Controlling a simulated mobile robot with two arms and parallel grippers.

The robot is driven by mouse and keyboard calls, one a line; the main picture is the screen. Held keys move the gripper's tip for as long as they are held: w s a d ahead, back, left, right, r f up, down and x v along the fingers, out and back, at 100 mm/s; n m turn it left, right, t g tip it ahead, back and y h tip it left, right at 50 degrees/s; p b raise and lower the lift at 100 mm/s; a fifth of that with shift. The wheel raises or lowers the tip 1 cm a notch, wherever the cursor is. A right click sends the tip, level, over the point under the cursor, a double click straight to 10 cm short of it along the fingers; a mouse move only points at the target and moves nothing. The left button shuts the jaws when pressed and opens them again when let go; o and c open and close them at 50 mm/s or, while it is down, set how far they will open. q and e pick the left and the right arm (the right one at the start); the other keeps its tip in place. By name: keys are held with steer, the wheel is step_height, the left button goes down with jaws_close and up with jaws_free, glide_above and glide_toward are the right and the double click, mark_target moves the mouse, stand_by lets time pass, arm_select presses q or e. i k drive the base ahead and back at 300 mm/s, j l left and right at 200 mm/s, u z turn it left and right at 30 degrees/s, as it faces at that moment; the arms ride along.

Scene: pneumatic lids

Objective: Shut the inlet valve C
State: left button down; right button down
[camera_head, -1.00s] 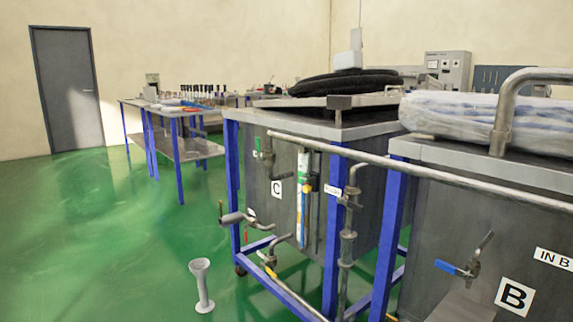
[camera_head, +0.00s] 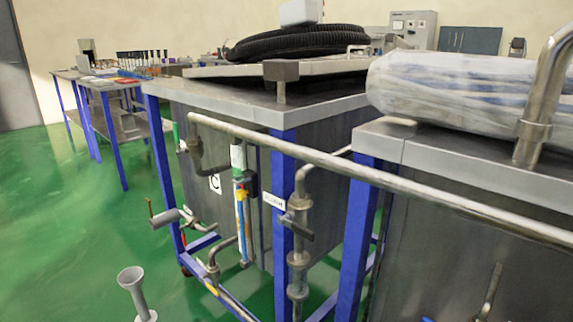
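Tank C, a grey metal tank (camera_head: 262,190) in a blue frame, stands in the middle of the head view and bears a white "C" label (camera_head: 215,184). A pipe valve with a green handle (camera_head: 176,134) is at its upper left edge. A lower valve with a thin reddish lever (camera_head: 150,208) sticks out at the left. Another valve with a dark handle (camera_head: 297,228) sits on the upright pipe at the front corner, below a small white label (camera_head: 274,200) too small to read. I cannot tell which valve is the inlet. Neither gripper is in view.
A long metal rail pipe (camera_head: 380,176) crosses in front of the tanks. Tank B (camera_head: 440,240) stands close at the right, with a wrapped roll (camera_head: 450,88) on top. A pale funnel-shaped object (camera_head: 134,288) stands on the green floor. The floor at the left is free.

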mark_target(176, 133)
steer(key=i+j, duration=0.1)
steer(key=j, duration=0.4)
steer(key=i+j+z, duration=0.1)
steer(key=j, duration=0.4)
steer(key=i+j, duration=0.1)
steer(key=j, duration=0.9)
steer(key=i+j+z, duration=0.1)
steer(key=i+j, duration=0.3)
steer(key=i, duration=0.2)
steer(key=i+j+z, duration=0.1)
steer(key=i+j, duration=0.3)
steer(key=i, duration=0.15)
